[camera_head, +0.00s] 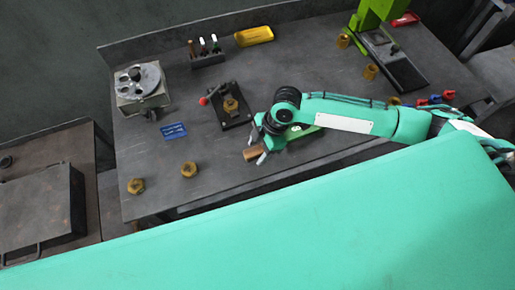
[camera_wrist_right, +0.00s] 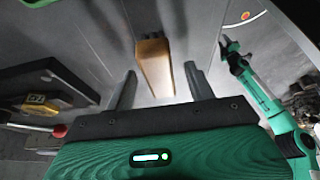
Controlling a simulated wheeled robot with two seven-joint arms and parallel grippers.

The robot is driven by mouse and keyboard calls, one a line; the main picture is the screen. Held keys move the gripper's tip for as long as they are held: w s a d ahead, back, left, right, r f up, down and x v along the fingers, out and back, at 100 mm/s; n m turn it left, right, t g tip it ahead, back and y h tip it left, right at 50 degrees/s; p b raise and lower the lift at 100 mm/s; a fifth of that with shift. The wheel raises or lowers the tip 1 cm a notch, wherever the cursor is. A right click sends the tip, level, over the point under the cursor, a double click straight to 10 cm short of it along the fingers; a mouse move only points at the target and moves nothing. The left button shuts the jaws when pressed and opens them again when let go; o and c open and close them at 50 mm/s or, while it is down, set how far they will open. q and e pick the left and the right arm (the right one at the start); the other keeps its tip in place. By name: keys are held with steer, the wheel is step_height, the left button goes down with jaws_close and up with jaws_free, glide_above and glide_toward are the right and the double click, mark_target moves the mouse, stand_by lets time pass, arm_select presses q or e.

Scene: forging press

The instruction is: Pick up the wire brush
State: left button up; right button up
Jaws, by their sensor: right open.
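The wire brush shows as a tan wooden block (camera_wrist_right: 154,66) in the right wrist view, lying between and just beyond my right fingertips. In the head view its brown end (camera_head: 250,155) lies on the table near the front edge; its bristles cannot be made out. My right gripper (camera_head: 257,150) is open, with one finger on each side of the brush. In the right wrist view both fingers of the right gripper (camera_wrist_right: 160,70) stand apart with nothing clamped. A green arm at the right of that view, seemingly my left, ends in a small gripper (camera_wrist_right: 228,45).
A black fixture (camera_head: 235,113) with a brass nut and red knob stands left of my right gripper.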

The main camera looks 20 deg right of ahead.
mark_target(257, 150)
steer(key=shift+a+f, duration=0.15)
steer(key=shift+f, duration=0.2)
steer(key=c, duration=1.1)
step_height(257, 150, up, 20)
steer(key=b, duration=0.3)
